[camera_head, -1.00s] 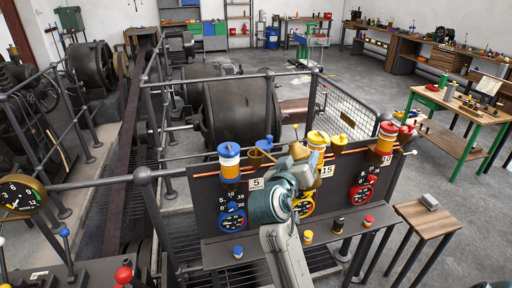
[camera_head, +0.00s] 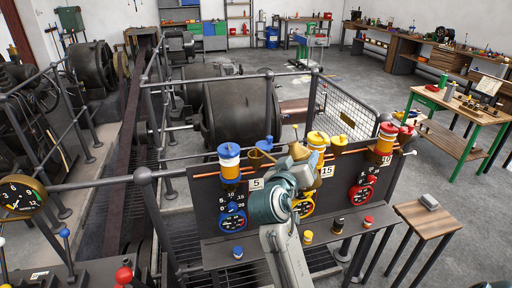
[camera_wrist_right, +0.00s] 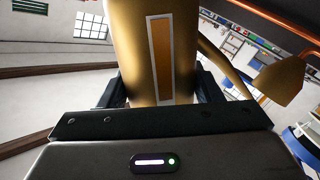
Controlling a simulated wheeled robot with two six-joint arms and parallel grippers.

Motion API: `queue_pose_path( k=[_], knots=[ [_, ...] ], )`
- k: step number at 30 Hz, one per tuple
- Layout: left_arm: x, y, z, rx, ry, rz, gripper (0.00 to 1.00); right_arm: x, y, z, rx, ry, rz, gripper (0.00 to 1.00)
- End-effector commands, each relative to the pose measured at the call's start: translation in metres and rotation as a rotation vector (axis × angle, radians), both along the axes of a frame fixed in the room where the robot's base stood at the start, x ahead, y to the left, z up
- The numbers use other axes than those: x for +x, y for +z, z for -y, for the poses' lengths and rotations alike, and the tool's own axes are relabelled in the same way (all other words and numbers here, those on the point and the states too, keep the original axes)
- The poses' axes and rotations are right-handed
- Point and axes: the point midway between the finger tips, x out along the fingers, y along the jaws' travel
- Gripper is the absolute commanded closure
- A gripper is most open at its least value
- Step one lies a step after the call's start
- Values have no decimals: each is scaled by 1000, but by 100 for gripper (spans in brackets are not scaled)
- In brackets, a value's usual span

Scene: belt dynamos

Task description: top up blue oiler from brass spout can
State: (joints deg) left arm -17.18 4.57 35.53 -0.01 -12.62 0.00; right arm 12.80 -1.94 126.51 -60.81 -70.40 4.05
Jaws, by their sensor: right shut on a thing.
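The blue oiler (camera_head: 229,160) has a blue cap and a clear body with amber oil in it, above the board's left end. A small brass cup (camera_head: 264,145) sits just right of its cap. My right gripper (camera_head: 291,172) is shut on the brass spout can (camera_head: 298,151), which is tilted with its thin spout (camera_head: 268,156) pointing left towards the cup. In the right wrist view the can (camera_wrist_right: 165,50) fills the middle and its spout reaches the brass cup (camera_wrist_right: 278,83). Whether they touch, or oil flows, I cannot tell. My left gripper is out of view.
A yellow-capped oiler (camera_head: 317,141) and a red-capped oiler (camera_head: 385,140) stand further right along the board (camera_head: 205,205). A copper rail (camera_head: 350,152) runs behind them. Gauges sit below. A small wooden stand (camera_head: 428,220) is at the right.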

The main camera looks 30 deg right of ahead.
Motion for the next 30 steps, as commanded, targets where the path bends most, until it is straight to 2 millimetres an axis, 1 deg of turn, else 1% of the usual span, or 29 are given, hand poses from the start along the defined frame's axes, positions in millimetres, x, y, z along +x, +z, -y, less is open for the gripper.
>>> queue_pose_path(
  k=[1,15,30],
  knots=[
    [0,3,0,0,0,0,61,0,3,0,-3,-1,-3,75],
    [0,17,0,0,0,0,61,1,10,0,-26,0,-47,75],
    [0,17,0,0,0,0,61,1,9,0,-29,0,-53,75]
  ],
)
